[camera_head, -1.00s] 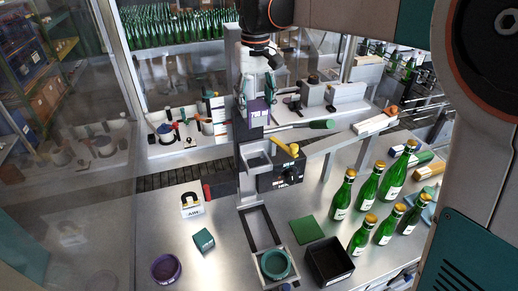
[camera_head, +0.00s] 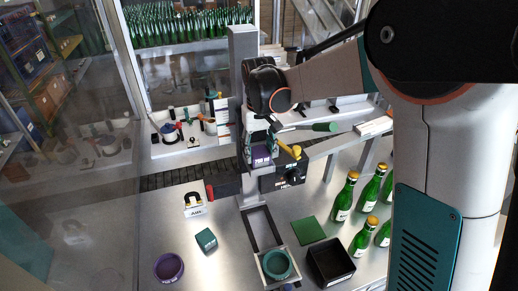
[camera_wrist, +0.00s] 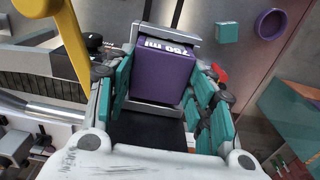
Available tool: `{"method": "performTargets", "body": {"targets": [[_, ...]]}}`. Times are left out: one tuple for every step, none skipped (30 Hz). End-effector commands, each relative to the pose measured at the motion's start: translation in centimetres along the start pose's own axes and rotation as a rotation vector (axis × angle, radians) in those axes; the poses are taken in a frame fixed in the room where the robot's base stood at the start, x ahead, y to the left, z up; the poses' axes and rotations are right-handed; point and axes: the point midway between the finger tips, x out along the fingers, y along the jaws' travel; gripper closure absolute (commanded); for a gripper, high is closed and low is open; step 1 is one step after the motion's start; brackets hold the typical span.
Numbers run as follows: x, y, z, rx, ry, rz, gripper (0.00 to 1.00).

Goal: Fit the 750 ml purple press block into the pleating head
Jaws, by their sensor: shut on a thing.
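The purple press block (camera_head: 261,159), marked 750 ml, is between the fingers of my gripper (camera_head: 262,134). In the wrist view the purple block (camera_wrist: 163,72) sits between the two teal-padded fingers (camera_wrist: 160,92), which are shut on it. The pleating head (camera_head: 285,176) is on the grey column, with a black box and a yellow lever. The block is at the head's grey socket (camera_wrist: 165,29), whose walls show at the block's far and near edges in the wrist view. I cannot tell how deep it sits.
The yellow lever (camera_head: 290,150) is close to the right of my gripper. Below are a teal ring (camera_head: 277,265), a black bin (camera_head: 330,262), a purple ring (camera_head: 169,268) and a teal block (camera_head: 206,239). Green bottles (camera_head: 344,196) stand at right.

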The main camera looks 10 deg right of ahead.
Motion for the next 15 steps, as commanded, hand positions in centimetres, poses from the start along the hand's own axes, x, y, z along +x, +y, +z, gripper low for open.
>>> {"method": "performTargets", "body": {"targets": [[0.1, 0.0, -0.01, 0.0, 0.0, 0.0, 0.77], [0.1, 0.0, 0.0, 0.0, 0.0, 0.0, 0.77], [0.09, 0.0, 0.0, 0.0, 0.0, 0.0, 0.77], [0.08, 0.0, 0.0, 0.0, 0.0, 0.0, 0.77], [0.08, 0.0, 0.0, 0.0, 0.0, 0.0, 0.77], [0.09, 0.0, 0.0, 0.0, 0.0, 0.0, 0.77], [0.12, 0.0, 0.0, 0.0, 0.0, 0.0, 0.77], [0.2, 0.0, 0.0, 0.0, 0.0, 0.0, 0.77], [0.34, 0.0, 0.0, 0.0, 0.0, 0.0, 0.77], [0.45, 0.0, 0.01, 0.0, 0.0, 0.0, 0.77], [0.47, 0.0, 0.0, 0.0, 0.0, 0.0, 0.48], [0.38, 0.0, 0.0, 0.0, 0.0, 0.0, 0.39], [0.37, 0.0, 0.0, 0.0, 0.0, 0.0, 0.32], [0.36, 0.0, 0.0, 0.0, 0.0, 0.0, 0.3], [0.35, 0.0, 0.01, 0.0, 0.0, 0.0, 0.3]]}}
